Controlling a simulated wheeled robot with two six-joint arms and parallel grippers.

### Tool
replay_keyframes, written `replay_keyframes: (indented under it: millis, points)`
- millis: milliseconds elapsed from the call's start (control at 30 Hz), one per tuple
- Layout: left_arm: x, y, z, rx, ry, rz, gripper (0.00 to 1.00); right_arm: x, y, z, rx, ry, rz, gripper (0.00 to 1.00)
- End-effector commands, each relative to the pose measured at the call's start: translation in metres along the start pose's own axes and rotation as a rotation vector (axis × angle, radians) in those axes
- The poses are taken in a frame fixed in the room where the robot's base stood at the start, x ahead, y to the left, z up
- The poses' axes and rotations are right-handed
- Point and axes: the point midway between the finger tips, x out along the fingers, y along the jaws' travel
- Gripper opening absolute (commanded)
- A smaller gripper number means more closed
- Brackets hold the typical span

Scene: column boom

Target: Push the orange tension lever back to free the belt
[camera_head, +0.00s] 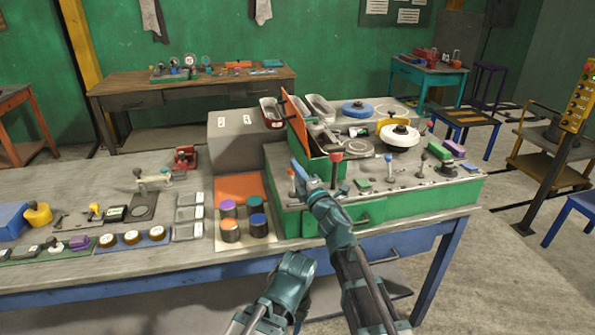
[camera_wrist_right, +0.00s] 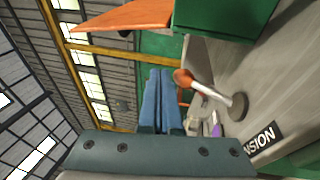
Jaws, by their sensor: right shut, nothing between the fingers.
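The tension lever has an orange knob (camera_wrist_right: 184,78) on a metal stem that rises from a round base. In the head view, its orange knob (camera_head: 291,171) shows at the front left of the green machine (camera_head: 400,195), partly hidden by my gripper. My right gripper (camera_head: 296,166) is shut and empty, its blue fingers upright beside the knob. In the right wrist view, the shut fingertips (camera_wrist_right: 160,72) are just left of the knob; I cannot tell whether they touch. A label ending "NSION" (camera_wrist_right: 262,139) is near the lever's base. I cannot make out the belt.
A red-knobbed lever (camera_head: 336,157) stands right of my gripper. A raised orange panel (camera_head: 294,112) and green box wall (camera_head: 316,167) rise behind it. Several coloured-top cylinders (camera_head: 257,220) stand on the bench to the left. More small knobs line the machine's right front.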

Motion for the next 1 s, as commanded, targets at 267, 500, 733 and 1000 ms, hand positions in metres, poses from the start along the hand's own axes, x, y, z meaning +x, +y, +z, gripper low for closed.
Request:
replay_keyframes:
  millis: [267, 500, 733, 1000]
  points:
    - [0.000, 0.000, 0.000, 0.000, 0.000, 0.000, 0.45, 0.003, -0.001, 0.001, 0.000, 0.000, 0.000, 0.00]
    - [0.000, 0.000, 0.000, 0.000, 0.000, 0.000, 0.45, 0.003, -0.001, 0.001, 0.000, 0.000, 0.000, 0.00]
    - [-0.001, 0.000, 0.000, 0.000, 0.000, 0.000, 0.45, 0.002, 0.001, 0.000, 0.000, 0.000, 0.000, 0.00]
    - [-0.018, -0.002, 0.001, 0.000, 0.000, 0.000, 0.45, -0.010, 0.020, -0.005, 0.000, -0.001, 0.000, 0.00]
